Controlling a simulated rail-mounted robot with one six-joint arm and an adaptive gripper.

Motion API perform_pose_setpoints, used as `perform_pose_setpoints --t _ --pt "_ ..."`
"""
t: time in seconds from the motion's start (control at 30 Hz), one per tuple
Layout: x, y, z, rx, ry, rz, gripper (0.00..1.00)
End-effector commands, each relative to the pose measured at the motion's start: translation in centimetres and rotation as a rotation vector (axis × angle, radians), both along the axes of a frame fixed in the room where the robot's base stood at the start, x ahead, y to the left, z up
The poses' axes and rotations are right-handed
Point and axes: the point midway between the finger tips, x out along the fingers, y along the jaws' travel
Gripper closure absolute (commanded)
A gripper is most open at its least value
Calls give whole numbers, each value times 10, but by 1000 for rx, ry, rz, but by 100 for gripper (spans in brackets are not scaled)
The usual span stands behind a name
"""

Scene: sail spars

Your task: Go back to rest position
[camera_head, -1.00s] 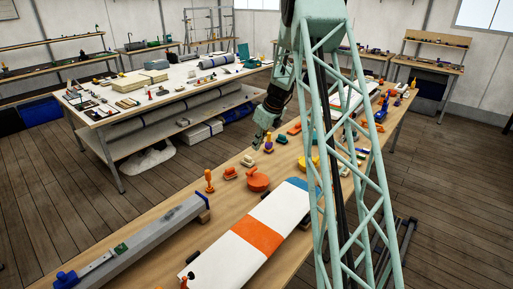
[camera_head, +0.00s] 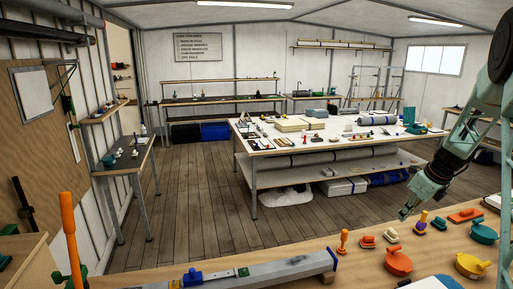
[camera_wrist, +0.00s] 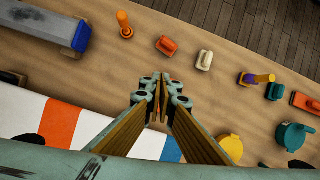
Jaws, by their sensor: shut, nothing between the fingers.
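My gripper (camera_head: 405,212) is at the right of the head view, at the end of my arm, above the long wooden bench (camera_head: 300,258). In the wrist view its two fingers (camera_wrist: 160,82) are together with nothing between them. It points down over the bench, apart from the small tools below. Near it in the head view are a white block-like tool (camera_head: 391,235) and a purple and yellow tool (camera_head: 421,223).
An orange upright tool (camera_head: 342,242), an orange round item (camera_head: 398,262) and a yellow round item (camera_head: 472,265) stand on the bench. A grey spar (camera_head: 270,272) lies at the front. A white-topped table (camera_head: 300,146) stands behind, with open floor (camera_head: 190,200) to its left.

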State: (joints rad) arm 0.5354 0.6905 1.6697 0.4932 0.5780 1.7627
Motion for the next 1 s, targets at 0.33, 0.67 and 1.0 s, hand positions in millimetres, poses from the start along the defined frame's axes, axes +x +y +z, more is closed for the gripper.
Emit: perform_pose_setpoints --t 0.33,0.67,1.0 --pt "-23 59 50 -83 -20 237 100" --pt "-54 111 90 -161 -36 460 100" --pt "-93 163 125 -243 -55 687 100"
